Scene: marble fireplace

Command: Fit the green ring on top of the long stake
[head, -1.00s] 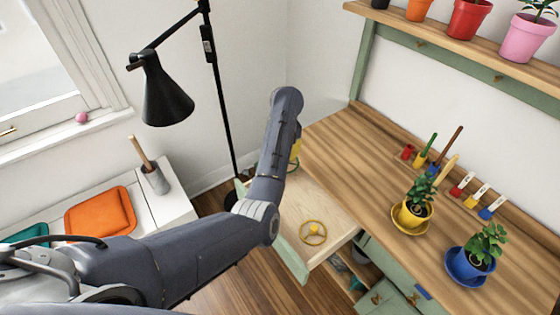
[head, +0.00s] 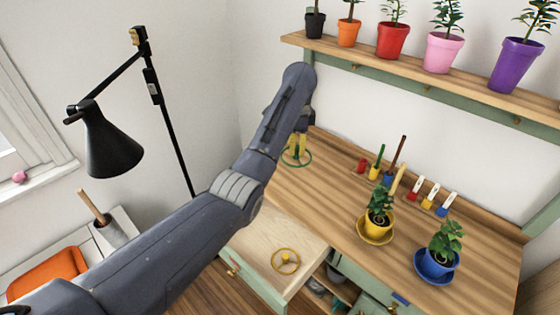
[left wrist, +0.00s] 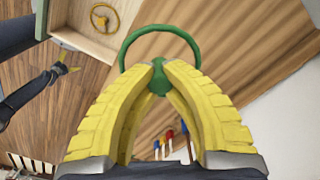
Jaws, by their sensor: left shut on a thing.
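My left gripper (head: 297,145) has yellow fingers and is shut on the green ring (head: 297,166), above the back left of the wooden desktop. In the left wrist view the green ring (left wrist: 160,29) stands out beyond the closed fingertips (left wrist: 158,68), which grip its green hub. The long stake (head: 398,152) is a thin brown upright rod in a blue base, well right of the ring and apart from it. My right gripper (left wrist: 65,66) shows small in the left wrist view, fingers apart and empty.
An open drawer (head: 250,235) holds a yellow ring (head: 285,261). A yellow-potted plant (head: 379,218) and a blue-potted plant (head: 437,262) stand in front of the stakes. A shelf (head: 400,68) of pots hangs above. A black lamp (head: 110,145) stands left.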

